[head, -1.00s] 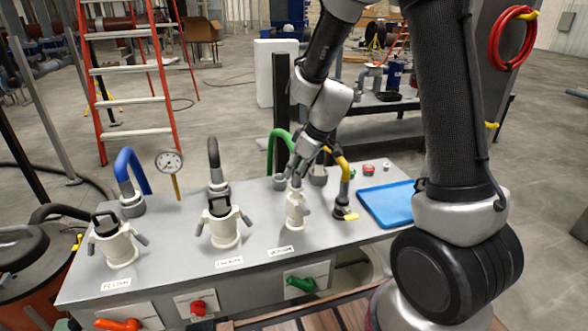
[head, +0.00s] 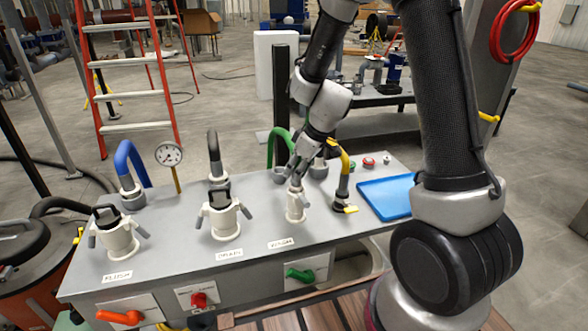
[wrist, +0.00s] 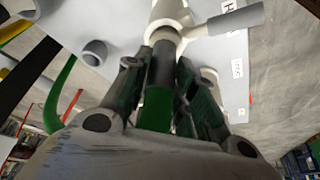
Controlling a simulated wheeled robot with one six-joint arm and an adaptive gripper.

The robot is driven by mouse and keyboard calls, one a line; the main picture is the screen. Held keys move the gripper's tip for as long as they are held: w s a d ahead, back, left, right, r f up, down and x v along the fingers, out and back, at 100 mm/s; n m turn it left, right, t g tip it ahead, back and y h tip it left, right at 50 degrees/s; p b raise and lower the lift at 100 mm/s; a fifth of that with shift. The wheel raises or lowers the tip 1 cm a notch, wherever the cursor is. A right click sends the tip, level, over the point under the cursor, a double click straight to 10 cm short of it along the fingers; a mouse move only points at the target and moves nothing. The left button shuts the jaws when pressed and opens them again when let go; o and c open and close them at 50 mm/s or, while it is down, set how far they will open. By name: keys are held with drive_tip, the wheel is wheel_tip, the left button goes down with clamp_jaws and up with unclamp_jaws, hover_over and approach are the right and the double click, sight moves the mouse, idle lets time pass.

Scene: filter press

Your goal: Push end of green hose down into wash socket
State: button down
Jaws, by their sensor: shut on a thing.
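My gripper (head: 297,176) is shut on the end of the green hose, above the wash socket. The wrist view shows the fingers (wrist: 160,85) on both sides of the hose's dark end piece (wrist: 163,68), with green hose (wrist: 156,108) behind it. The white wash socket (head: 296,206) stands upright on the bench, with side levers. In the wrist view, the dark end meets the socket's ring (wrist: 166,40); I cannot tell how deep it sits. The green hose (head: 277,143) arches behind my gripper, which hides part of it.
Two similar white sockets (head: 223,217) (head: 117,236) stand to the left on the grey bench (head: 180,258). A yellow hose (head: 344,165) stands close on the right, beside a blue tray (head: 385,198). A grey port (wrist: 95,52) shows beside the green hose.

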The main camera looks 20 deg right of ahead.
drive_tip(key=c, duration=1.1)
unclamp_jaws()
drive_tip(key=shift+r, duration=0.15)
drive_tip(key=v, duration=1.2)
drive_tip(key=s+d+r+m+h, duration=0.1)
drive_tip(key=s+d+r+m, duration=0.2)
drive_tip(key=s, duration=0.4)
drive_tip(key=s+d+r+m+h, duration=0.1)
drive_tip(key=s+d+r+m, duration=0.2)
drive_tip(key=s, duration=0.5)
drive_tip(key=s+d+r+m+t+h, duration=0.1)
drive_tip(key=s+d+r, duration=0.3)
drive_tip(key=s, duration=0.4)
drive_tip(key=shift+s+d+r+m, duration=0.15)
drive_tip(key=shift+d+r+m, duration=0.25)
drive_tip(key=shift+m, duration=0.5)
drive_tip(key=shift+d+f, duration=0.1)
